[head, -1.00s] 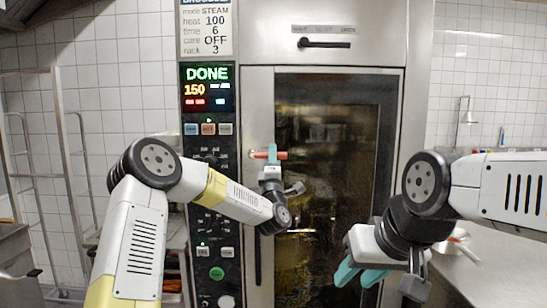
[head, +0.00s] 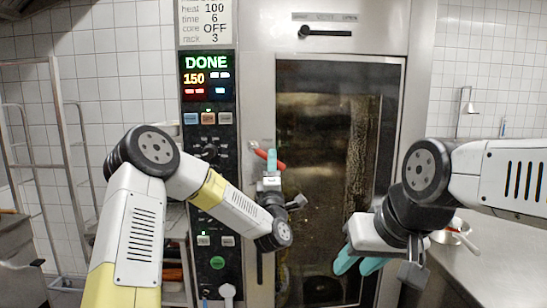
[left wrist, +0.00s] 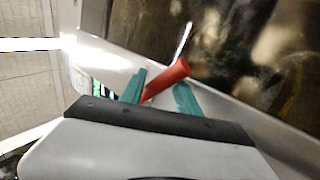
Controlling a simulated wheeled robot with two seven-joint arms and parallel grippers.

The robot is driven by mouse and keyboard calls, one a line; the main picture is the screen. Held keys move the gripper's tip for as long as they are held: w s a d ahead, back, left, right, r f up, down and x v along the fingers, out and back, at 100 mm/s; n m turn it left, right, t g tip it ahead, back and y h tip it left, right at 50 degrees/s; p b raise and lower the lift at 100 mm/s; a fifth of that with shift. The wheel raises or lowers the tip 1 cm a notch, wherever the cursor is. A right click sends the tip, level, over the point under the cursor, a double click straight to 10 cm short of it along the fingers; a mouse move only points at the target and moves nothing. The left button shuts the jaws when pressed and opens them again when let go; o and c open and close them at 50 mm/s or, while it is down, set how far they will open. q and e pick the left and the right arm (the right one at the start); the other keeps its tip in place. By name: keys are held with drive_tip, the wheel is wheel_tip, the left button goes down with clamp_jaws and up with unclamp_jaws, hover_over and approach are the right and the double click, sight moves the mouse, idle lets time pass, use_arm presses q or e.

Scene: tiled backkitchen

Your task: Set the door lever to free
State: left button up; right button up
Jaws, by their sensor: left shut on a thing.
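The red door lever (head: 277,163) is at the upper left edge of the oven door (head: 330,180), beside the glass. It slants down to the right from its pivot. My left gripper (head: 272,160) is shut on the lever, with teal fingers on either side of it. In the left wrist view the red lever (left wrist: 168,80) lies between the two teal fingertips (left wrist: 160,90), and its outer end shows. My right gripper (head: 359,265) is empty, its teal fingers apart, in front of the door's lower right.
A control panel (head: 209,150) reading DONE and 150 stands left of the door. A steel counter with a pan (head: 455,235) is at right, a rack (head: 60,150) at left.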

use_arm(q)
drive_tip(key=shift+s+d, duration=0.15)
drive_tip(key=shift+s, duration=0.05)
drive_tip(key=s+a+f, duration=0.2)
drive_tip(key=s+f, duration=0.2)
drive_tip(key=s, duration=0.3)
drive_tip(key=shift+s+a, duration=0.2)
drive_tip(key=shift+a, duration=0.15)
idle(0.5)
